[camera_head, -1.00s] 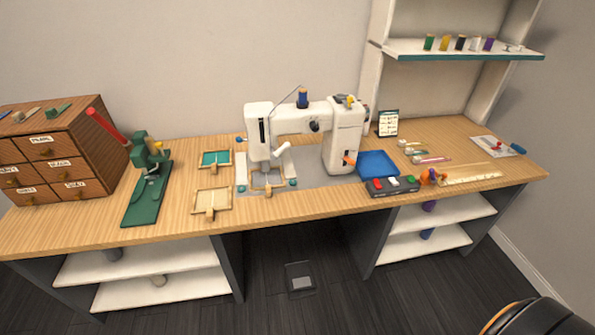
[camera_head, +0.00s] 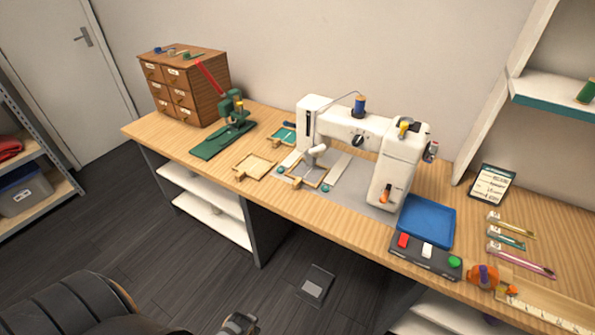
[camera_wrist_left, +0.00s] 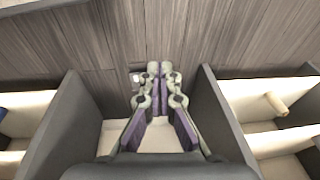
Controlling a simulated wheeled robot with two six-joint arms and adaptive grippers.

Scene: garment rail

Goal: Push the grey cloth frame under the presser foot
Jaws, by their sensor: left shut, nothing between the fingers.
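The grey cloth frame (camera_head: 306,176), with a light wooden border and a small tab in front, lies on the white sewing machine's grey plate. Its far part is beside or below the presser foot area (camera_head: 316,152); the exact overlap is hidden by the machine head. My left gripper (camera_wrist_left: 160,68) is shut and empty in the left wrist view, out over the floor, away from the frame. A small grey mechanical part at the bottom edge of the head view may be its tip. My right gripper is not in view.
A cream cloth frame (camera_head: 254,167) and a teal one (camera_head: 282,137) lie left of the machine. A green press (camera_head: 226,138), drawer cabinet (camera_head: 187,85), blue tray (camera_head: 427,221) and button box (camera_head: 425,256) stand on the table. A pedal (camera_head: 315,286) is on the floor.

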